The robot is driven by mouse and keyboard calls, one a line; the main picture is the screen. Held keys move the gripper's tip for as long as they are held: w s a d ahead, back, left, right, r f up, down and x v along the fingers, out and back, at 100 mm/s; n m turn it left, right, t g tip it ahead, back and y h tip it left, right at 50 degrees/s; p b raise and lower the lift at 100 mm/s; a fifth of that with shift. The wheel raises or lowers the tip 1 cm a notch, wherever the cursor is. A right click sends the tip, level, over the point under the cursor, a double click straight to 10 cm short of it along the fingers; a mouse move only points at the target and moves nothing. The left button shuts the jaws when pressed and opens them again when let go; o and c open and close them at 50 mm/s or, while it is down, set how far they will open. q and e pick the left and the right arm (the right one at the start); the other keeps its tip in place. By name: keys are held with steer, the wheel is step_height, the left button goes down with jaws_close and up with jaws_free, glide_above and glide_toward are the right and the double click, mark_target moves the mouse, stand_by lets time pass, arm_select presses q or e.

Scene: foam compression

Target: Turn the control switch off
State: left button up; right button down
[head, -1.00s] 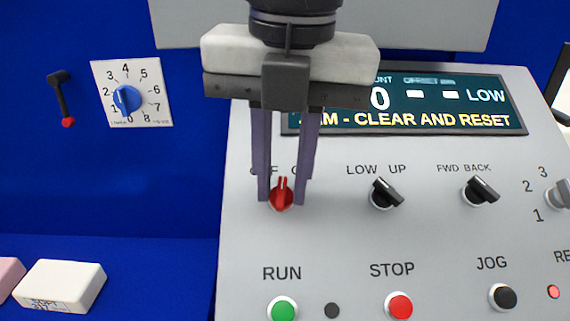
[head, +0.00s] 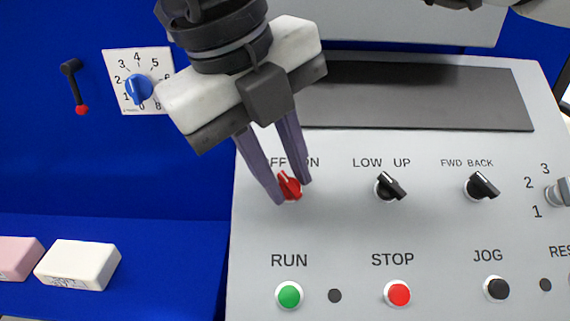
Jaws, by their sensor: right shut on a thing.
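The red control switch (head: 290,187) is a small knob on the grey panel under the OFF and ON labels. Its raised grip is tilted toward the upper left, on the OFF side. My right gripper (head: 292,192) comes from above, tilted, and its two purple fingers are shut on the knob, one on each side. The fingers partly cover the OFF label. The display (head: 430,97) above is dark and blank. My left gripper is not in view.
Black LOW/UP (head: 388,188) and FWD/BACK (head: 481,187) knobs sit to the right. Green RUN (head: 289,295), red STOP (head: 398,294) and black JOG (head: 497,290) buttons lie below. A blue dial (head: 139,89) and foam blocks (head: 78,264) are at left.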

steer(key=shift+n, duration=0.3)
steer(key=c, duration=1.9)
jaws_free()
steer(key=v, duration=1)
steer(key=shift+a+p, duration=0.15)
steer(key=shift+p, duration=0.2)
steer(key=shift+s, duration=0.1)
